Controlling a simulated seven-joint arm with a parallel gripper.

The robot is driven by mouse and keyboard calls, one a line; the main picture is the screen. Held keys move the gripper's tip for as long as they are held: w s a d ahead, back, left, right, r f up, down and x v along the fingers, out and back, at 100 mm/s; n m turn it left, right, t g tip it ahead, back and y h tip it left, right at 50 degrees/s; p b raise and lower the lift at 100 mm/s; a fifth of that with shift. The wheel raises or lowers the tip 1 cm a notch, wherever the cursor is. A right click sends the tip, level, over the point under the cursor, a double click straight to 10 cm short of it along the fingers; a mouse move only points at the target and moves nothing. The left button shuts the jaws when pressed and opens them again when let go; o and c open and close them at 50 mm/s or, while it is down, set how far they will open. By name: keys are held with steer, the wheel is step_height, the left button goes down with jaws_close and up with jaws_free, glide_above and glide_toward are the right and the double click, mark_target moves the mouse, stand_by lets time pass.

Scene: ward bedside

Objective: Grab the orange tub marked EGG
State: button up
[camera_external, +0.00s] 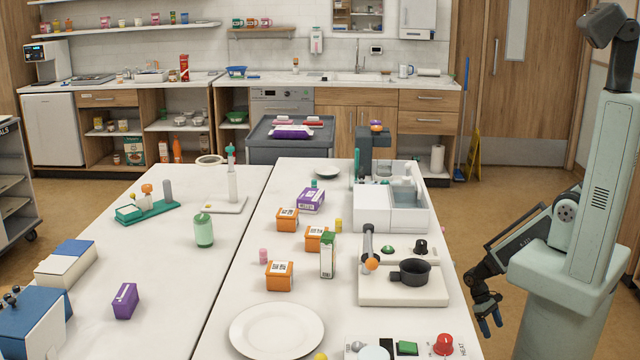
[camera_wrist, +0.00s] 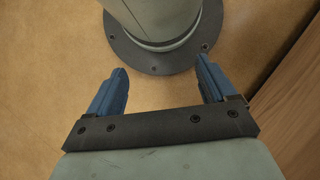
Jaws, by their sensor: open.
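Three orange tubs with white labels stand on the white table: a near one (camera_external: 279,275), a middle one (camera_external: 314,238) and a far one (camera_external: 287,219). The lettering is too small to read, so I cannot tell which is marked EGG. A green-and-white carton (camera_external: 327,256) partly covers the middle tub. My gripper (camera_external: 491,322) hangs off the table's right side, below the tabletop and well away from the tubs. In the wrist view my gripper (camera_wrist: 160,82) is open and empty, with its blue fingers over the floor; no tub shows there.
A cooking unit with a dark pot (camera_external: 410,273) stands between my gripper and the tubs. A white plate (camera_external: 277,331) lies near the front. A purple-and-white box (camera_external: 311,200) stands behind the tubs. A button panel (camera_external: 407,348) sits at the front right edge.

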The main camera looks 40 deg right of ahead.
steer(key=shift+o, duration=1)
